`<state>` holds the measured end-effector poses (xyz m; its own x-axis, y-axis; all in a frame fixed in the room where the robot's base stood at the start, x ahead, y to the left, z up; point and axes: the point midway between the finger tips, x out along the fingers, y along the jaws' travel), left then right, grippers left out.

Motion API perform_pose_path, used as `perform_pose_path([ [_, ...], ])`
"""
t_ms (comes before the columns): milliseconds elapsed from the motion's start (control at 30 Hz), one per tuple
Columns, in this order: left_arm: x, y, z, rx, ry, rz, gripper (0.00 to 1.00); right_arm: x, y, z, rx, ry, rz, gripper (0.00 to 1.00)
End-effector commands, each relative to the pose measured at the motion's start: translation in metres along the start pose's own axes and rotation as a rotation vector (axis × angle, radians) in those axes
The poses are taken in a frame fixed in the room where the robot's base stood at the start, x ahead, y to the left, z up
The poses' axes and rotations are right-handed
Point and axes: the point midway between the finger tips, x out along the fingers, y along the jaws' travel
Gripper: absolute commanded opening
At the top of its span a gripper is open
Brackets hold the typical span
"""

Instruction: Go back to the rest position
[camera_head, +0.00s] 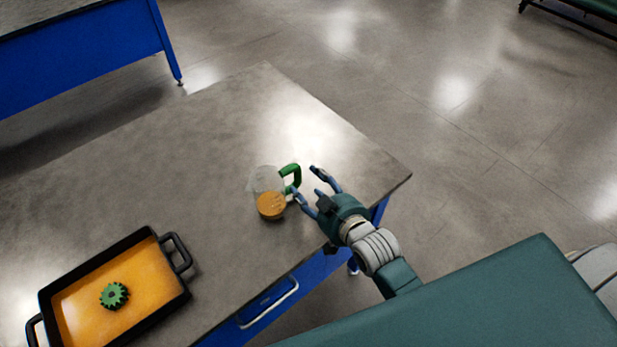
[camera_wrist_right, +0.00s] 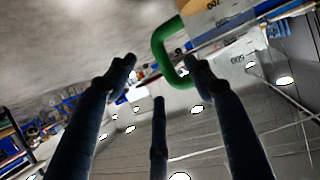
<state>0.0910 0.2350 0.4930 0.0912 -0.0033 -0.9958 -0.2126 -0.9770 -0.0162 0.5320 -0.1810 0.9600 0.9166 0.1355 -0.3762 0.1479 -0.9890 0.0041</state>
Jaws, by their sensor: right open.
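My right gripper (camera_head: 306,181) is open and empty above the table, near its right corner. My left gripper is not in view.
The grey-topped table (camera_head: 200,160) has a blue drawer (camera_head: 265,303) in front. A black-rimmed orange tray (camera_head: 165,292) holds a green gear (camera_head: 113,295) at lower left. Another blue table (camera_head: 80,60) stands at upper left. The floor (camera_head: 470,120) to the right is clear.

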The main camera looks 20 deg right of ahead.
Motion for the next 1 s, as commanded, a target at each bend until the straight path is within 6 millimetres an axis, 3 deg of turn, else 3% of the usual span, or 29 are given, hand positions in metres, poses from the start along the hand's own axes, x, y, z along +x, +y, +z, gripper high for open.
perform_pose_path([
  [233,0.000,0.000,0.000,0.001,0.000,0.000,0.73,0.000,0.000,0.001,0.000,-0.004,0.000,0.53],
  [367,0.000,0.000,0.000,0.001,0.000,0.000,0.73,-0.011,-0.003,0.013,-0.003,-0.072,-0.001,0.53],
  [600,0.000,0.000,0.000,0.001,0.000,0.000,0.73,-0.076,-0.009,0.071,-0.019,-0.402,0.002,0.53],
  [1000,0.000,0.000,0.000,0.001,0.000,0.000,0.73,-0.179,-0.013,0.121,-0.032,-0.767,0.008,0.53],
])
